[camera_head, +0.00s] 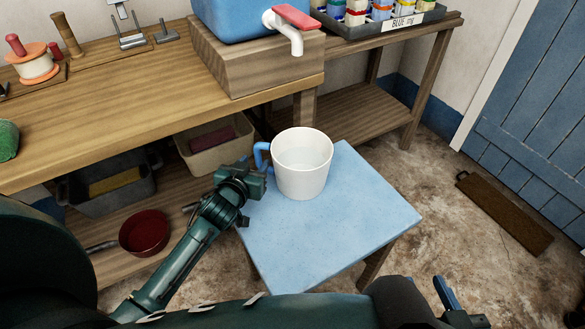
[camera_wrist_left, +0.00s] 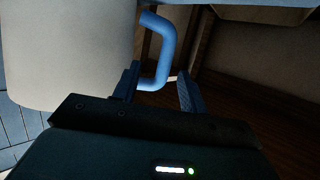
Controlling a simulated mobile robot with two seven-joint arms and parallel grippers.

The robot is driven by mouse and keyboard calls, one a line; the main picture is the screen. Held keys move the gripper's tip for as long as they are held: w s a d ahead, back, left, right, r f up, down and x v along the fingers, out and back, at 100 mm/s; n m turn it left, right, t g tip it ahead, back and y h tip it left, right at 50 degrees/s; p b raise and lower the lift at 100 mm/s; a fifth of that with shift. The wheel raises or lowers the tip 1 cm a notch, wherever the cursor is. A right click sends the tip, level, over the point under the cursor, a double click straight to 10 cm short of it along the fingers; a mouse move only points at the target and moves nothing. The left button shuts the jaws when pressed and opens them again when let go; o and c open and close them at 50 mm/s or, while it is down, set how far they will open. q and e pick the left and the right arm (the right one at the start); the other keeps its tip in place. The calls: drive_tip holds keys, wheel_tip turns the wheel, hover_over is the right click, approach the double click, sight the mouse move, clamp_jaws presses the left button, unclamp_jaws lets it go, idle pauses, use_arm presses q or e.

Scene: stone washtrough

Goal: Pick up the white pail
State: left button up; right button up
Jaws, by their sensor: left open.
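The white pail (camera_head: 302,165) stands upright on a light blue stool top, its mouth facing up. Its blue handle (camera_head: 262,156) sticks out on the left side. My left gripper (camera_head: 257,172) is open at the handle, low on the pail's left side. In the left wrist view the blue handle (camera_wrist_left: 164,50) reaches down between the two spread fingers of my left gripper (camera_wrist_left: 156,88), and the pail's pale wall (camera_wrist_left: 70,50) fills the left. I cannot tell whether a finger touches the handle. My right gripper (camera_head: 447,297) shows partly at the bottom right, its fingertips unclear.
The blue stool top (camera_head: 330,240) has free room in front of the pail. A wooden bench (camera_head: 130,105) stands behind, with a blue tank and tap (camera_head: 285,30) above. A red pan (camera_head: 145,232) and bins (camera_head: 215,145) sit on its lower shelf. A plank (camera_head: 505,212) lies right.

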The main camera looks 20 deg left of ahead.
sight(256, 154)
use_arm(q)
drive_tip(key=x, duration=0.1)
drive_tip(key=b+x, duration=0.1)
drive_tip(key=x, duration=0.3)
drive_tip(key=shift+w+a+r, duration=0.15)
drive_tip(key=shift+w+a, duration=0.05)
drive_tip(key=shift+a, duration=0.2)
drive_tip(key=shift+c, duration=0.6)
drive_tip(key=c, duration=0.8)
clamp_jaws()
drive_tip(key=shift+r, duration=0.2)
